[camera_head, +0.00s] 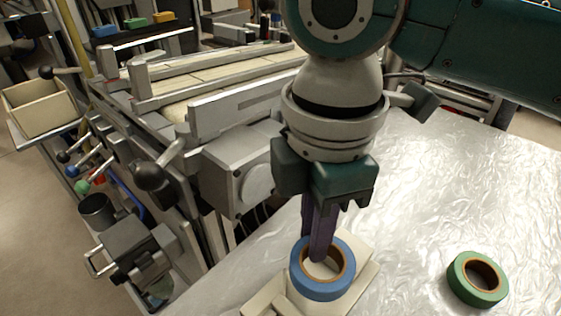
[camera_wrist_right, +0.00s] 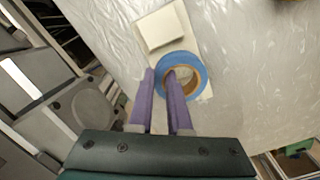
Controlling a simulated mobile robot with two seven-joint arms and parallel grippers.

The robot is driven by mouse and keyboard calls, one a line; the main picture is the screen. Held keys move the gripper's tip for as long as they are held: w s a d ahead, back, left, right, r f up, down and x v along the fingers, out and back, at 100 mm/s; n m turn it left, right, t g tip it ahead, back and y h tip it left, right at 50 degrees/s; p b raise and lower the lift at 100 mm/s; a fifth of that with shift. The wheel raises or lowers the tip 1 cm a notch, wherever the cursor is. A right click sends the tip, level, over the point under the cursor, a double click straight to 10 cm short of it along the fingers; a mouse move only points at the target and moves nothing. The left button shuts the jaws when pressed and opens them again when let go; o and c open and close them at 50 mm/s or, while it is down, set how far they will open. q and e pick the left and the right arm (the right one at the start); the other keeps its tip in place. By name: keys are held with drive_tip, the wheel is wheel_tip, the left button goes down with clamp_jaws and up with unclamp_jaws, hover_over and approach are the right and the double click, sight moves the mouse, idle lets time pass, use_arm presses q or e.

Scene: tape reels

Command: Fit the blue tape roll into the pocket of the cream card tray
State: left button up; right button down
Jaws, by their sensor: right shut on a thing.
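The blue tape roll (camera_head: 318,292) has a brown core and is over the cream card tray (camera_head: 366,283) near the table's front edge. My right gripper (camera_head: 318,248) points down and is shut on the roll's wall. In the right wrist view one purple finger of the gripper (camera_wrist_right: 160,76) is inside the hole of the roll (camera_wrist_right: 199,70) and the other is outside it. The tray's raised cream block (camera_wrist_right: 160,27) lies beside the roll. The roll covers the pocket, so I cannot tell whether it is seated or just above. My left gripper is not in view.
A green tape roll (camera_head: 470,292) lies flat on the silver foil-like table (camera_head: 430,210), to the right of the tray. The table between them is clear. A grey machine with levers (camera_head: 235,170) stands close along the table's left side.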

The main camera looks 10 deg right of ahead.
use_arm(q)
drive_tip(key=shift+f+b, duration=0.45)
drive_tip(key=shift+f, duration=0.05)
use_arm(e)
drive_tip(key=shift+f, duration=2.15)
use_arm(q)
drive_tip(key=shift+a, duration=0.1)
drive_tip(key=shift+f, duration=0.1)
use_arm(e)
drive_tip(key=shift+f, duration=0.3)
drive_tip(key=c, duration=0.9)
unclamp_jaws()
drive_tip(key=shift+o, duration=0.2)
